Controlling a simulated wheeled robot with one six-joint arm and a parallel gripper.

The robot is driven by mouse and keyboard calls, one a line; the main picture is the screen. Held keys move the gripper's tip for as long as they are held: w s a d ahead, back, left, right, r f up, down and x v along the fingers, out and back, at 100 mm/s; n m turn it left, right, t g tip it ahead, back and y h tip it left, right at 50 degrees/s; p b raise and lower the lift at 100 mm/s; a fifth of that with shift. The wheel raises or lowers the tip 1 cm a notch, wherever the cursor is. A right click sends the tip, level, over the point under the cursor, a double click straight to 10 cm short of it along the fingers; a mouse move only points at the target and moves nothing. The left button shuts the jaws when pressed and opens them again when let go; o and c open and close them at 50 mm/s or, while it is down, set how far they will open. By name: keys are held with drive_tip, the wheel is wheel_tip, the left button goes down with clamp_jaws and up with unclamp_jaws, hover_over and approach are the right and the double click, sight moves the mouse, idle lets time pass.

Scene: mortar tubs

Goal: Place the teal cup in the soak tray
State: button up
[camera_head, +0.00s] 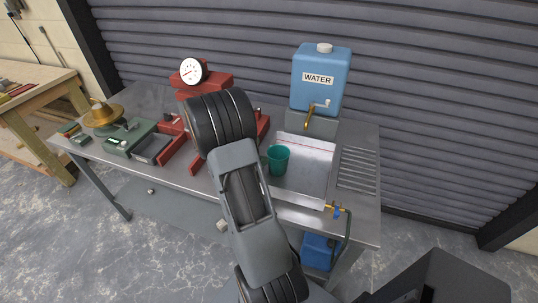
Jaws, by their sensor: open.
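The teal cup (278,160) stands upright and appears to be inside the soak tray, by its left side. The soak tray (313,188) is a shallow, shiny metal basin set in the right part of the steel bench. My dark grey arm rises in front of the bench, left of the cup, and hides part of the bench and the tray's left edge. My gripper is hidden behind the arm, so its jaws do not show. No contact between my arm and the cup is visible.
A blue water tank (320,80) with a brass tap (310,118) stands behind the tray. A ribbed drainboard (358,170) lies to the right. Red equipment with a dial gauge (191,71), a green device (130,138) and a brass pan (104,115) fill the left. The tray's right part is clear.

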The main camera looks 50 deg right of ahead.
drive_tip(key=s+a+r+m+t+y, duration=0.1)
drive_tip(key=a+r+m+t+y, duration=0.2)
drive_tip(key=a, duration=0.7)
drive_tip(key=s+a+r+m+t+y, duration=0.2)
drive_tip(key=a+r+m+t+y, duration=0.1)
drive_tip(key=a, duration=0.8)
drive_tip(key=s+a+r+m+t+y, duration=0.1)
drive_tip(key=a+r+m+t+y, duration=0.2)
drive_tip(key=a, duration=0.7)
drive_tip(key=m+t, duration=0.2)
drive_tip(key=shift+s+a+r+t+y+b, duration=0.3)
drive_tip(key=shift+s+a+r+y, duration=0.05)
drive_tip(key=shift+y, duration=0.05)
